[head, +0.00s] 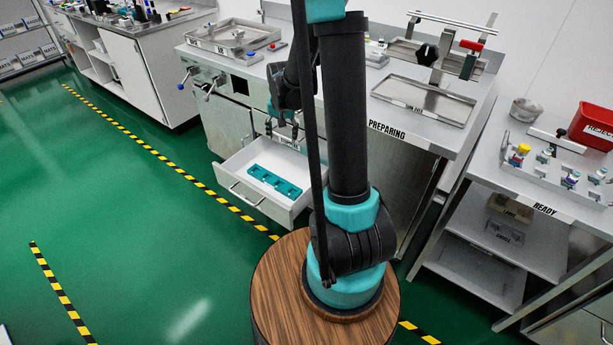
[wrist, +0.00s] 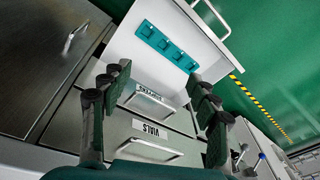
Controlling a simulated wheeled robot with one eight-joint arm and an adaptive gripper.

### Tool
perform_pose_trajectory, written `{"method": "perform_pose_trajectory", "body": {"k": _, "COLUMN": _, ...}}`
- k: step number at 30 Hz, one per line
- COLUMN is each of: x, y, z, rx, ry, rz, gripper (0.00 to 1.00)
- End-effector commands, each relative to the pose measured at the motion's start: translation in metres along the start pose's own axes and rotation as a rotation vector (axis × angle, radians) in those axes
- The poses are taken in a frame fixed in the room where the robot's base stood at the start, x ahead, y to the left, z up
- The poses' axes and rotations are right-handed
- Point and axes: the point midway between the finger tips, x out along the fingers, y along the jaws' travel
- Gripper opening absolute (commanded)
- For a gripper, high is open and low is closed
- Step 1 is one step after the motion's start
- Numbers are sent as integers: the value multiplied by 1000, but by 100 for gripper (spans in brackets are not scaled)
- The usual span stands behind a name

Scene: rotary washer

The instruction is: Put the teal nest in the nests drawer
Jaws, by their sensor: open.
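The teal nest (head: 274,181) is a flat strip with several holes, lying on the floor of the pulled-out white drawer (head: 236,163). In the wrist view the nest (wrist: 166,46) lies inside the open drawer (wrist: 190,18), beyond my fingertips. No nests label on this drawer can be read. My gripper (head: 284,128) is above the back end of the drawer, near the cabinet front. In the wrist view my gripper (wrist: 162,86) has its fingers wide apart with nothing between them. The nest is clear of the fingers.
Closed drawers, one labelled VIALS (wrist: 149,130), show between my fingers in the wrist view. The PREPARING bench (head: 400,133) is above and right of the open drawer. The READY bench (head: 520,200) stands farther right. Green floor (head: 130,230) is free at left.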

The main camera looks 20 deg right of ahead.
Motion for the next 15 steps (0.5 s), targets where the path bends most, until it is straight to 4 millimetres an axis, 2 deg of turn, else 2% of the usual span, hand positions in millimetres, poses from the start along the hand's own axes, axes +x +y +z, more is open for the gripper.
{"method": "perform_pose_trajectory", "body": {"k": 1, "x": -13, "y": 9, "z": 14, "rx": -27, "ry": 10, "rz": -5, "gripper": 60}}
{"method": "perform_pose_trajectory", "body": {"k": 6, "x": -45, "y": 34, "z": 58, "rx": -128, "ry": 47, "rz": -19, "gripper": 60}}
{"method": "perform_pose_trajectory", "body": {"k": 10, "x": -62, "y": 54, "z": 93, "rx": -206, "ry": 76, "rz": -28, "gripper": 60}}
{"method": "perform_pose_trajectory", "body": {"k": 15, "x": -75, "y": 80, "z": 141, "rx": -305, "ry": 116, "rz": -35, "gripper": 60}}
